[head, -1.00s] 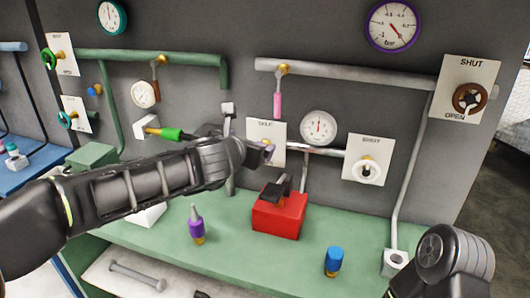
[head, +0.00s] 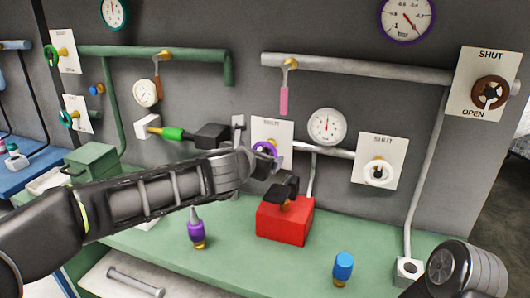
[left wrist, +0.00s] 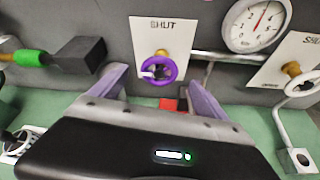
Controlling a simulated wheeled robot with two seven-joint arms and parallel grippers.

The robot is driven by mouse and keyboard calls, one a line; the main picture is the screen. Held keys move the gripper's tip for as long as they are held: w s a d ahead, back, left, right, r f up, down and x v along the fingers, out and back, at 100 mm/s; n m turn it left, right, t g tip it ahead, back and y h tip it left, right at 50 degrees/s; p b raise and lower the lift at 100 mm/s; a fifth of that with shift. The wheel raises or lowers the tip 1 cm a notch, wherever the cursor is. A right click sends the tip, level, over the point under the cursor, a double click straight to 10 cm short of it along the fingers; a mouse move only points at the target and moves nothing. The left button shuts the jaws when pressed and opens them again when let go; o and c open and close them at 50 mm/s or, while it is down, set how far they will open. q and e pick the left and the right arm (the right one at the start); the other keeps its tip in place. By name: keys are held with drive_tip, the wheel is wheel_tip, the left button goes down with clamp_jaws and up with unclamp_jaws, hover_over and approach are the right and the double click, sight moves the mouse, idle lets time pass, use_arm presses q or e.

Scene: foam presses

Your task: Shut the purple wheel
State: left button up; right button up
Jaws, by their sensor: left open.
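The purple wheel (head: 265,147) is on a white plate (head: 272,129) on the grey wall, partly hidden by my left gripper (head: 272,163) in the head view. In the left wrist view the purple wheel (left wrist: 173,70) shows whole, with a brass hub above it and a white mark on its left side. The plate (left wrist: 165,30) reads SHUT at its top. My left gripper (left wrist: 157,78) is open, a finger on each side of the wheel in that view. Nothing is between the fingers near me; contact with the wheel cannot be told. My right gripper is out of view.
A red box (head: 285,222) with a black handle stands below the wheel. A white wheel (head: 378,172) is to the right, a green-sleeved valve handle (head: 172,134) to the left.

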sight(266, 152)
use_arm(q)
drive_tip(key=x, duration=0.6)
drive_tip(key=shift+w+d+f, duration=0.1)
drive_tip(key=shift+w+f, duration=0.05)
drive_tip(key=shift+w, duration=0.2)
drive_tip(key=shift+c, duration=0.5)
drive_tip(key=c, duration=1.3)
drive_tip(key=shift+d+m+t+y, duration=0.15)
drive_tip(key=shift+m+t+y, duration=0.25)
drive_tip(key=shift+m, duration=0.6)
drive_tip(key=shift+f+m+t+y+b, duration=0.1)
drive_tip(key=shift+m+t+y+b, duration=0.45)
drive_tip(key=shift+m+y, duration=0.7)
drive_tip(key=shift+m+h, duration=0.25)
